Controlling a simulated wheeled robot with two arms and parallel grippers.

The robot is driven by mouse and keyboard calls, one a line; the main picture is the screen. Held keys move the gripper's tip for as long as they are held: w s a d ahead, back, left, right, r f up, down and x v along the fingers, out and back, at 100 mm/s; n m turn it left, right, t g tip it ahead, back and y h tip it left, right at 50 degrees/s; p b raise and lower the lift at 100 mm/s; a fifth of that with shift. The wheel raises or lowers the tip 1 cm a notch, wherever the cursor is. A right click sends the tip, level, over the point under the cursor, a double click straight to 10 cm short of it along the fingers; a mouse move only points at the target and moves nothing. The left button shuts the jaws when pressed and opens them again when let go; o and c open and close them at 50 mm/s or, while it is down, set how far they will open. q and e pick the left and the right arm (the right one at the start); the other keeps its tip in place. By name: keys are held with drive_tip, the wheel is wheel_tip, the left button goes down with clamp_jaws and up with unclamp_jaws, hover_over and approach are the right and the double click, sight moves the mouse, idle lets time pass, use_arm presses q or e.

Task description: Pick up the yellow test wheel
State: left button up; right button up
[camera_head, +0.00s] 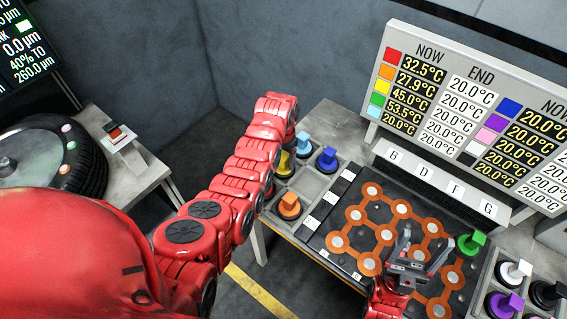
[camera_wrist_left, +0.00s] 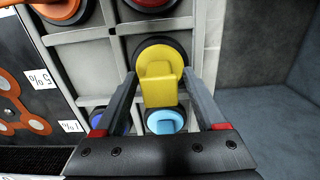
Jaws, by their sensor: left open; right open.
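The yellow test wheel (camera_wrist_left: 160,88) has a yellow block handle on a round yellow and black base and stands in a grey tray compartment. In the head view the yellow wheel (camera_head: 284,165) is partly hidden by my left arm. My left gripper (camera_wrist_left: 160,77) is open, with one finger on each side of the yellow handle in the wrist view. I cannot tell whether the fingers touch it. In the head view my left gripper is hidden behind its own arm. My right gripper (camera_head: 413,245) is open and empty over the dark board.
Light blue (camera_head: 304,143), blue (camera_head: 326,158) and orange (camera_head: 289,205) wheels stand in tray compartments around the yellow one. A dark board (camera_head: 385,195) with orange links lies to the right. A green wheel (camera_head: 471,243) stands at its right edge. A temperature display (camera_head: 470,110) stands behind.

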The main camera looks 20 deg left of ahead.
use_arm(q)
drive_tip(key=shift+f, duration=0.4)
clamp_jaws()
